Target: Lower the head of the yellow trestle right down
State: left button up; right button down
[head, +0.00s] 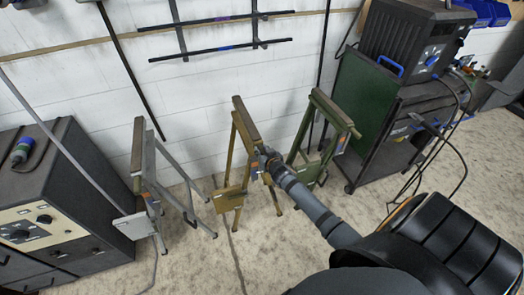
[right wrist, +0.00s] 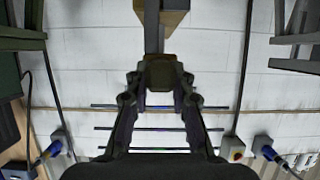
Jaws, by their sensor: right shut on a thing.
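The yellow trestle (head: 244,118) stands upright in the middle of the head view, close to the white wall. Its head beam is at the top, with splayed legs and a small plate lower down. My right gripper (head: 266,158) is at its right side, below the beam. In the right wrist view my right gripper (right wrist: 161,80) is shut on a small olive-dark block-like part (right wrist: 160,68). A dark bar runs from it to a yellow-brown piece (right wrist: 175,18) at the top edge. The exact grip is hidden in the head view. My left gripper is not in view.
A grey trestle (head: 138,150) stands to the left and a green trestle (head: 330,110) close on the right. A dark cabinet (head: 60,190) is at far left. A cart (head: 385,145) with a dark machine (head: 415,45) is at right. The floor in front is mostly clear.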

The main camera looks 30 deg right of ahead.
notch_tip(320, 180, down, 6)
jog(key=b, duration=0.4)
jog(key=shift+s+r, duration=0.15)
jog(key=shift+r, duration=0.05)
jog(key=c, duration=1.4)
grip_release()
jog(key=shift+o, duration=1.2)
jog(key=v, duration=1.1)
jog(key=shift+s+a+r, duration=0.15)
jog(key=shift+s+r, duration=0.05)
jog(key=shift+s, duration=0.15)
